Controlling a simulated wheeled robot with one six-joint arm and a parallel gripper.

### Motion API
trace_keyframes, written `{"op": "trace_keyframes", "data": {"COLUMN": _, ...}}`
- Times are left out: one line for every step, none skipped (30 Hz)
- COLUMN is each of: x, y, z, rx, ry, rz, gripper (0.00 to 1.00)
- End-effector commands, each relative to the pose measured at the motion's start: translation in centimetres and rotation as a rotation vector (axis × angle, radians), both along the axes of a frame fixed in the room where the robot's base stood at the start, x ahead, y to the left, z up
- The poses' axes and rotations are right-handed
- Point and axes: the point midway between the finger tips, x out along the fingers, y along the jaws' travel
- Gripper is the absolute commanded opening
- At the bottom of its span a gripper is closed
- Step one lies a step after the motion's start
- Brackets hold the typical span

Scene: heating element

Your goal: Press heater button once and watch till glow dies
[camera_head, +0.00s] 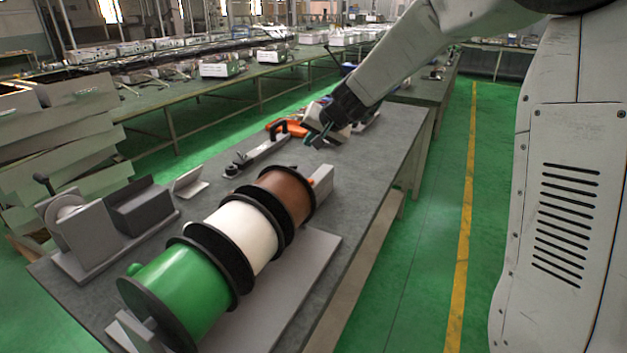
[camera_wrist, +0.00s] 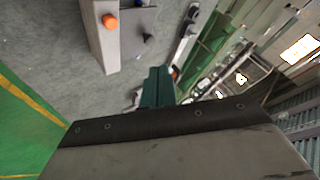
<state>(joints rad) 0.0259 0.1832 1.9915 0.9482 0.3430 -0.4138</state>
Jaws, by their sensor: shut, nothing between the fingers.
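A grey box (camera_wrist: 102,45) with a round orange button (camera_wrist: 110,21) on it shows at the upper left of the wrist view. Beside the button is a dark panel with a small black cone-shaped part. In the head view a grey box (camera_head: 322,182) with a bit of orange stands at the far end of the spools, probably the same one. No glow shows in either view. My gripper (camera_head: 318,137) is over the far part of the bench, beyond the spools. Its teal fingers (camera_wrist: 158,82) are shut and empty, apart from the button.
Green, white and brown spools (camera_head: 245,232) lie in a row along the bench. Grey fixtures (camera_head: 85,235) stand at the left. An orange tool (camera_head: 292,128) and a black-handled bar lie near my gripper. The bench's right edge drops to green floor.

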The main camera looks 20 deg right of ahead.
Motion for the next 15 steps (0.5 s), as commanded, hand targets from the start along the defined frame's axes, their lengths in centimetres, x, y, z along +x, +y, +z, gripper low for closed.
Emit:
{"op": "trace_keyframes", "data": {"x": 0.0, "y": 0.0, "z": -0.1, "rx": 0.001, "ry": 0.0, "rz": -0.001, "gripper": 0.0}}
{"op": "trace_keyframes", "data": {"x": 0.0, "y": -0.1, "z": -0.3, "rx": 0.002, "ry": 0.001, "rz": -0.001, "gripper": 0.0}}
{"op": "trace_keyframes", "data": {"x": 0.0, "y": -0.1, "z": -0.5, "rx": 0.002, "ry": 0.002, "rz": -0.002, "gripper": 0.0}}
{"op": "trace_keyframes", "data": {"x": 0.0, "y": -0.1, "z": -0.8, "rx": 0.001, "ry": 0.003, "rz": -0.001, "gripper": 0.0}}
{"op": "trace_keyframes", "data": {"x": 0.0, "y": -0.1, "z": -1.1, "rx": 0.002, "ry": 0.003, "rz": -0.002, "gripper": 0.0}}
{"op": "trace_keyframes", "data": {"x": 0.0, "y": -0.2, "z": -1.5, "rx": 0.002, "ry": 0.003, "rz": -0.002, "gripper": 0.0}}
{"op": "trace_keyframes", "data": {"x": 0.0, "y": -0.2, "z": -1.8, "rx": 0.002, "ry": 0.003, "rz": -0.002, "gripper": 0.0}}
{"op": "trace_keyframes", "data": {"x": 0.0, "y": -0.2, "z": -2.2, "rx": 0.003, "ry": 0.003, "rz": -0.003, "gripper": 0.0}}
{"op": "trace_keyframes", "data": {"x": 0.0, "y": -0.3, "z": -2.8, "rx": 0.002, "ry": 0.005, "rz": -0.005, "gripper": 0.0}}
{"op": "trace_keyframes", "data": {"x": -0.1, "y": -0.3, "z": -3.3, "rx": 0.002, "ry": 0.005, "rz": -0.005, "gripper": 0.0}}
{"op": "trace_keyframes", "data": {"x": -0.1, "y": -0.3, "z": -3.8, "rx": 0.002, "ry": 0.005, "rz": -0.005, "gripper": 0.0}}
{"op": "trace_keyframes", "data": {"x": -0.1, "y": -0.3, "z": -4.3, "rx": 0.004, "ry": 0.004, "rz": -0.005, "gripper": 0.0}}
{"op": "trace_keyframes", "data": {"x": -0.1, "y": -0.3, "z": -4.8, "rx": 0.004, "ry": 0.004, "rz": -0.005, "gripper": 0.0}}
{"op": "trace_keyframes", "data": {"x": -0.1, "y": -0.3, "z": -5.2, "rx": 0.004, "ry": 0.004, "rz": -0.005, "gripper": 0.0}}
{"op": "trace_keyframes", "data": {"x": -0.1, "y": -0.3, "z": -5.7, "rx": 0.002, "ry": 0.004, "rz": -0.004, "gripper": 0.0}}
